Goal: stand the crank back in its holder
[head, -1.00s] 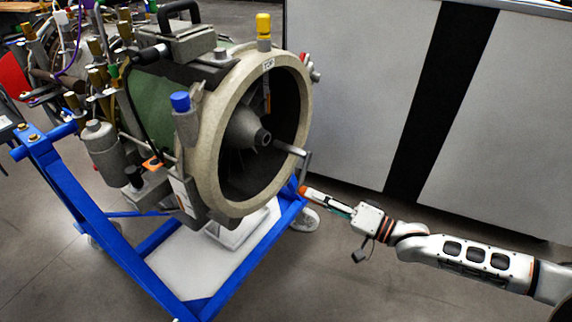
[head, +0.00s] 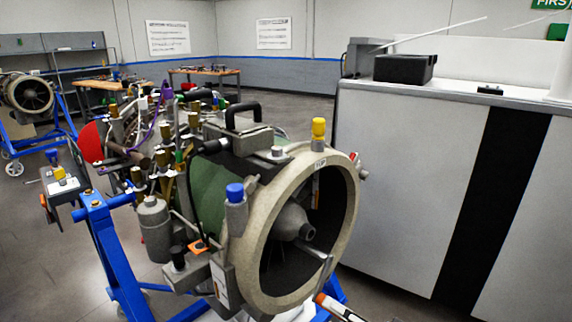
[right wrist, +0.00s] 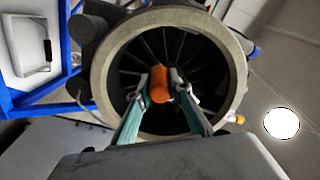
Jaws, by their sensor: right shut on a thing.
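The crank (head: 326,265) is a grey bent rod reaching from the hub of the turbine (head: 262,235) toward the front, with its orange grip (head: 319,298) at the lower end. The orange grip also shows in the right wrist view (right wrist: 159,86), between the teal fingers of my right gripper (right wrist: 160,78). My right gripper is shut on this grip, in front of the turbine's round opening. In the head view only the tip of my right gripper (head: 338,310) shows at the bottom edge. I cannot make out which thing is the crank's holder. My left gripper is not in view.
A blue stand (head: 112,255) carries the turbine. A small grey tray with a yellow knob (head: 64,188) is at its left. A tall grey cabinet (head: 405,175) stands close on the right, with a black box (head: 404,68) on top. Workbenches are far behind.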

